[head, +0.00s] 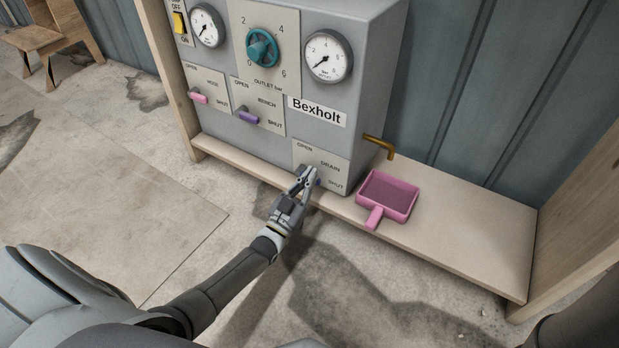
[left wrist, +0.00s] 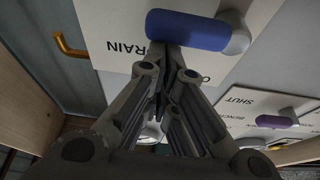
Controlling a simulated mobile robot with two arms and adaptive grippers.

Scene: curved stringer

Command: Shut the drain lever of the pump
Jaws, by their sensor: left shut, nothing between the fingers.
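The pump (head: 288,135) is a grey box with a Bexholt label. Its drain plate (head: 333,164) is at the lower right front, with OPEN at upper left and SHUT at lower right. The drain lever (left wrist: 187,30) has a blue handle lying crosswise in the left wrist view, with its grey hub at the right end there. In the head view my gripper mostly hides this lever. My left gripper (head: 307,172) is shut and empty in front of the drain plate. Its fingertips are right at the handle's edge; I cannot tell whether they touch. My right gripper is not in view.
A pink lever (head: 199,98) and a purple lever (head: 248,117) are further left on the pump. A brass spout (head: 379,146) sticks out at the right, above a pink tray (head: 388,194) on the wooden shelf (head: 470,235). The shelf's right part is clear.

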